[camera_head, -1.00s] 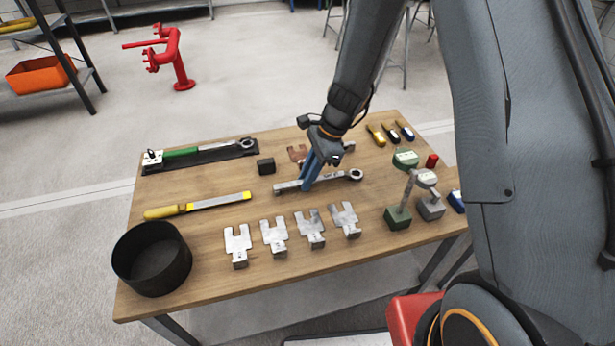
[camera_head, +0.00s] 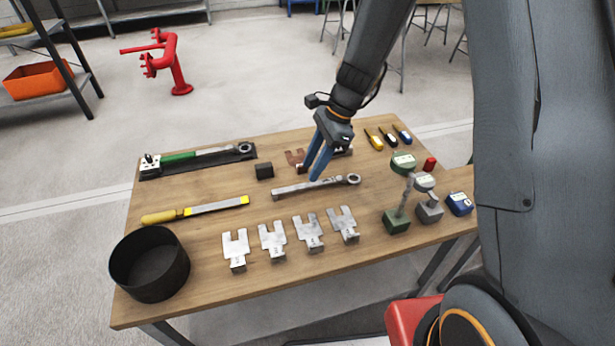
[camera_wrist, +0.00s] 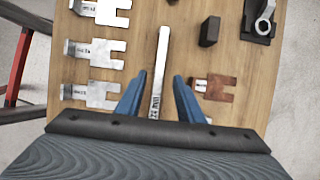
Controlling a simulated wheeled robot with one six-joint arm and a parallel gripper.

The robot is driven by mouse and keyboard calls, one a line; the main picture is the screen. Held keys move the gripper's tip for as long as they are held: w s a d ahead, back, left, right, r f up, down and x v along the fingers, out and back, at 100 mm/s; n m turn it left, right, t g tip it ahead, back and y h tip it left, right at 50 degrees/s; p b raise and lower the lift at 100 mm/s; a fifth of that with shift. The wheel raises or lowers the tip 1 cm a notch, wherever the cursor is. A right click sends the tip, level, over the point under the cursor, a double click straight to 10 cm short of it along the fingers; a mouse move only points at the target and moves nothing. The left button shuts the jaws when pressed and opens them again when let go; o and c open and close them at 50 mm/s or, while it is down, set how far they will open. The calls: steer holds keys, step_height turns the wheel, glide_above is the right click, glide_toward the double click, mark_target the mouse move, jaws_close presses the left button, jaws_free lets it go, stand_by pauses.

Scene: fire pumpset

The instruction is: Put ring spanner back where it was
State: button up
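The ring spanner (camera_head: 335,183) is a long silver bar with its ring end at the right in the head view. It lies flat on the wooden table (camera_head: 205,235). My gripper (camera_head: 316,177) is above the middle of the spanner, blue fingers pointing down. In the wrist view my gripper (camera_wrist: 160,76) is open, with clear gaps between both fingers and the spanner (camera_wrist: 161,48). The spanner's marked shank runs between the fingers there, and its ring end is hidden behind the gripper body.
A black block (camera_head: 264,171), a copper-coloured slotted plate (camera_head: 295,159) and a torque wrench on a black tray (camera_head: 200,170) are behind. Dial gauges (camera_head: 397,220) stand right, a file (camera_head: 195,210) and black round container (camera_head: 150,262) left.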

mark_target(320, 181)
steer(key=v, duration=0.6)
steer(key=s+d+r+n+h, duration=0.2)
steer(key=s+d+n, duration=0.4)
steer(key=s, duration=0.4)
steer(key=s+d+r+n+t+h, duration=0.1)
steer(key=s+d+r+n+h, duration=0.1)
steer(key=s+d+n, duration=0.5)
steer(key=s+r+n, duration=0.1)
steer(key=s, duration=0.2)
steer(key=shift+n, duration=0.4)
steer(key=shift+a+r, duration=0.1)
steer(key=shift+r, duration=0.1)
steer(key=a+p, duration=0.1)
steer(key=a+r+n+p, duration=0.1)
steer(key=shift+s+a+r, duration=0.15)
steer(key=shift+a, duration=0.15)
